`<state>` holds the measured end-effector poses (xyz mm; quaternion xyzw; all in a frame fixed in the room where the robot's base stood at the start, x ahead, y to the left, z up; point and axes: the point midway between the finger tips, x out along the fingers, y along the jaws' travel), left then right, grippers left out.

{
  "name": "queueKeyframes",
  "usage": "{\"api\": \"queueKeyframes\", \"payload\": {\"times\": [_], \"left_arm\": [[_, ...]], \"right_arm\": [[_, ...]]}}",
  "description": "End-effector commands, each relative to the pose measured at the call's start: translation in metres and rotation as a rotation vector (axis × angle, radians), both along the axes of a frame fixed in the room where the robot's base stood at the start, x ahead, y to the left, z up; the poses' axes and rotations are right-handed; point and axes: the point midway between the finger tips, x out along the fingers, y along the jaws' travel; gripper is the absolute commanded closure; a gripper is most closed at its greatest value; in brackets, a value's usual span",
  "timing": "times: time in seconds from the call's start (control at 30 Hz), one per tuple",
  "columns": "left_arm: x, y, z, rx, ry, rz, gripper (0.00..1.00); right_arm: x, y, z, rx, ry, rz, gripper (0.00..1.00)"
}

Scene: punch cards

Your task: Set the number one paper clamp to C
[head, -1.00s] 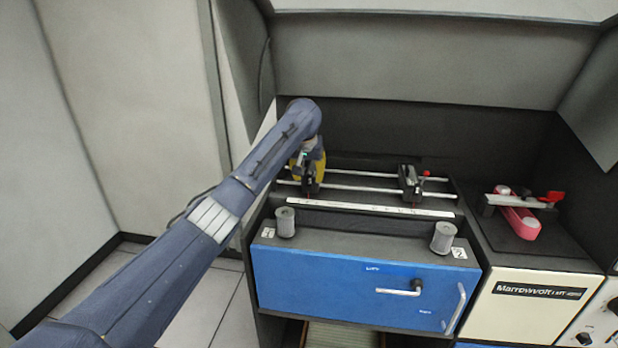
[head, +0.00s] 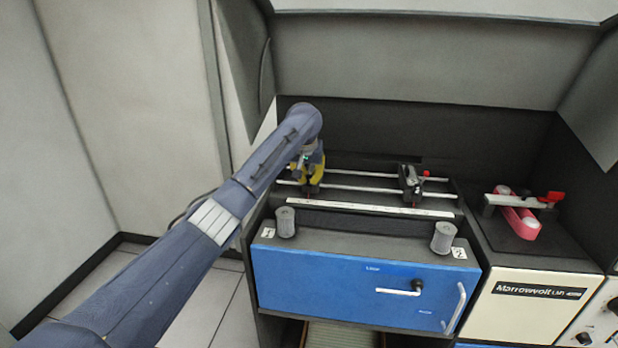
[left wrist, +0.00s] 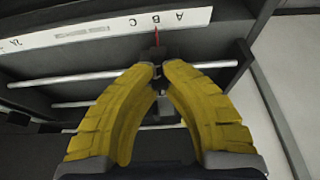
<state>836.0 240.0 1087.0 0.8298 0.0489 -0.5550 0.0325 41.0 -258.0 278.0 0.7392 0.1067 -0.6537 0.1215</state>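The number one paper clamp (left wrist: 154,53) is a small black block on the metal rails, at the left end in the head view. Its red pointer (left wrist: 157,34) stands by the letter B on the white scale strip (left wrist: 92,32); C is one mark to the left of it in the left wrist view. My left gripper (head: 311,184) has yellow fingers, which also show in the left wrist view (left wrist: 158,72). They come together on both sides of the clamp and hide most of it in the head view. My right gripper is not in view.
A second black clamp (head: 411,182) with a red knob sits farther right on the rails (head: 360,189). Two grey spools (head: 285,221) stand on the ledge in front, near labels 1 and 2. A red-handled device (head: 520,222) lies at the right. The rails between the clamps are clear.

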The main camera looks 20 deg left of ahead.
Motion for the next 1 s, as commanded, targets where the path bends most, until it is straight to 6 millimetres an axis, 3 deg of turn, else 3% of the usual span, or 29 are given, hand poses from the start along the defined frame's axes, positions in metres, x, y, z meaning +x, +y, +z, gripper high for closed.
{"api": "queueKeyframes", "payload": {"times": [0.67,1.0], "left_arm": [[0.001,0.000,0.003,0.000,-0.005,0.002,1.00],[0.005,-0.034,0.003,-0.002,-0.006,0.002,1.00]], "right_arm": [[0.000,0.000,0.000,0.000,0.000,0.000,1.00],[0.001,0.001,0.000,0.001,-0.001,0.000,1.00]]}}
